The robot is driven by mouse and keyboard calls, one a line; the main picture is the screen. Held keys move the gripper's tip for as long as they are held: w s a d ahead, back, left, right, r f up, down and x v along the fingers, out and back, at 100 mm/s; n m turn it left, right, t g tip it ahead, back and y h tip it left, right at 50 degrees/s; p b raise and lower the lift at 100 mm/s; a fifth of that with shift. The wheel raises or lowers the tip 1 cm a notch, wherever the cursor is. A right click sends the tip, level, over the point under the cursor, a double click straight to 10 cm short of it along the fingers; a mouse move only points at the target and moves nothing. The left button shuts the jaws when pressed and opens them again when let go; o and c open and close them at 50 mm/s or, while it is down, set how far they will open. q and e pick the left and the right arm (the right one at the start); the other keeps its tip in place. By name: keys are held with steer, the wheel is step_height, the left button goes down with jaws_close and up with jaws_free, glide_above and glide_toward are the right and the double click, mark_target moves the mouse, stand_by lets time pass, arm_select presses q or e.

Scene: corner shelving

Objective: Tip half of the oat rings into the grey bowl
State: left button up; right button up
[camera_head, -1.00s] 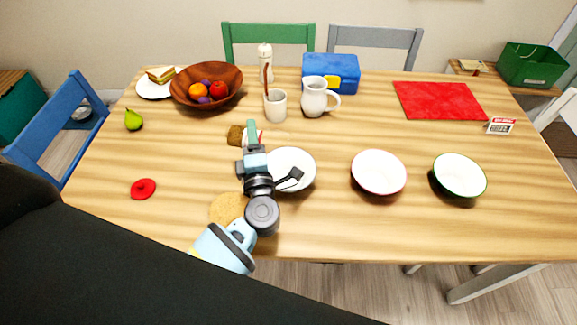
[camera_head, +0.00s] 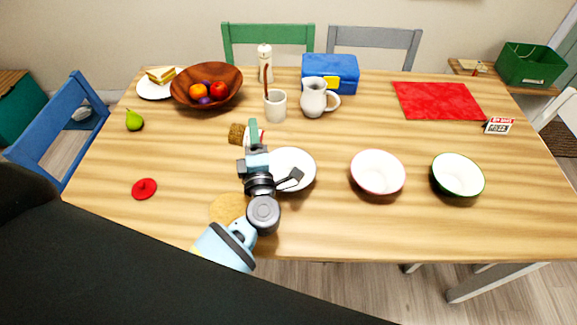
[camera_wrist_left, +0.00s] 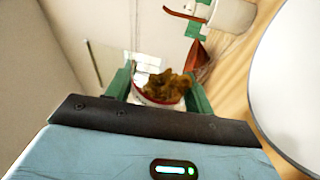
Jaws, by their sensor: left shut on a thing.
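My left gripper (camera_head: 252,134) is shut on a white container with a red band (camera_head: 262,136), close to the left rim of the nearest pale bowl. In the left wrist view the container (camera_wrist_left: 158,97) is between the green fingers, with brown oat rings (camera_wrist_left: 168,84) heaped at its mouth. Its exact tilt is unclear. That pale bowl, apparently the grey bowl (camera_head: 297,160), stands on the table, partly hidden by my wrist; its rim also fills the right of the wrist view (camera_wrist_left: 295,85). No rings show in its visible part. My right gripper is not in view.
A red-rimmed bowl (camera_head: 378,174) and a green-rimmed bowl (camera_head: 458,176) stand to the right. A mug (camera_head: 275,106) and a jug (camera_head: 314,98) stand behind the gripper. A round cork mat (camera_head: 226,208) and red lid (camera_head: 144,188) lie nearer. The front right is clear.

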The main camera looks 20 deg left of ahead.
mark_target(264, 131)
arm_select(q)
steer(key=shift+r, duration=0.2)
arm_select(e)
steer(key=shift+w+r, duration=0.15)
arm_select(q)
steer(key=shift+d+r+m+t, duration=0.1)
steer(key=shift+m+t, duration=0.2)
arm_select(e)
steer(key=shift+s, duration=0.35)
arm_select(q)
steer(key=shift+d+r+m+p, duration=0.1)
steer(key=shift+r+m+p, duration=0.1)
steer(key=shift+m+p, duration=0.15)
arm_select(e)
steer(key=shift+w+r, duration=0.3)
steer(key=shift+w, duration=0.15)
arm_select(q)
steer(key=shift+d+r+m, duration=0.2)
steer(key=shift+r+m, duration=0.1)
steer(key=shift+m, duration=0.15)
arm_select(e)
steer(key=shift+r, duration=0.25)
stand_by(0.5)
